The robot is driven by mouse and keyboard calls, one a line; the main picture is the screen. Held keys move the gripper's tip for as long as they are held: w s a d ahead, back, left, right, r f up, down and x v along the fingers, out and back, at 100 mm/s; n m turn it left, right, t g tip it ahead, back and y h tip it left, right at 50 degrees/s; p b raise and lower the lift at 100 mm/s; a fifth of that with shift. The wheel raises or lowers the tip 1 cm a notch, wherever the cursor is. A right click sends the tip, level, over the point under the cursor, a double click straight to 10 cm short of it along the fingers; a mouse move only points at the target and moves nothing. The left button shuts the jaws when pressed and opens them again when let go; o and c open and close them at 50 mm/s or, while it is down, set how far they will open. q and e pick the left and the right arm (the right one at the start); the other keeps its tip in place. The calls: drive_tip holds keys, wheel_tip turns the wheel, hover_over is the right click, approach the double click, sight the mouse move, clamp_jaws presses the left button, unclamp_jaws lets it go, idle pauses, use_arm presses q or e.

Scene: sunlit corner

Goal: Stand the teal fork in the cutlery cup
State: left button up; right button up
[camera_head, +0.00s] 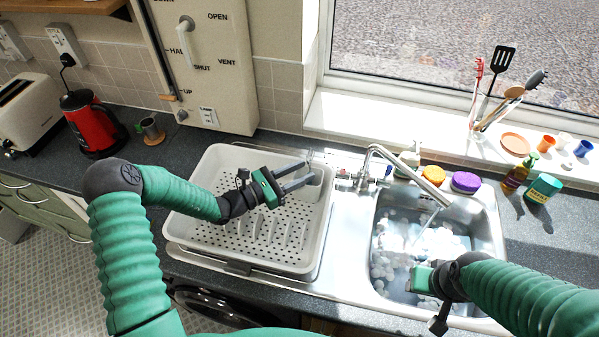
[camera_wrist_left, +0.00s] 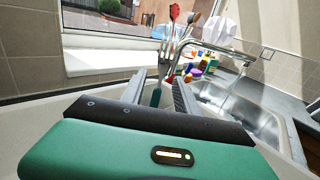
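My left gripper (camera_head: 308,172) reaches over the right back part of the white dish rack, with its two fingers apart. A pale cutlery cup (camera_head: 312,187) stands in that corner of the rack, at the fingertips and partly hidden by them. In the left wrist view, a narrow teal piece, seemingly the teal fork (camera_wrist_left: 156,97), stands roughly upright between the spread fingers, nearer the left one. Its lower end is hidden, so I cannot tell if it is in the cup. My right gripper (camera_head: 420,279) is over the sink; its fingers do not show clearly.
The dish rack (camera_head: 190,190) is otherwise mostly bare. The sink (camera_head: 480,225) with suds and a running tap (camera_head: 400,165) is to its right. Sponges, bottles and a utensil group (camera_head: 495,90) stand behind. A red kettle (camera_head: 92,125) and toaster are at left.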

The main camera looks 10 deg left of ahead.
use_arm(q)
drive_tip(key=b+v, duration=0.3)
drive_tip(key=v, duration=1.4)
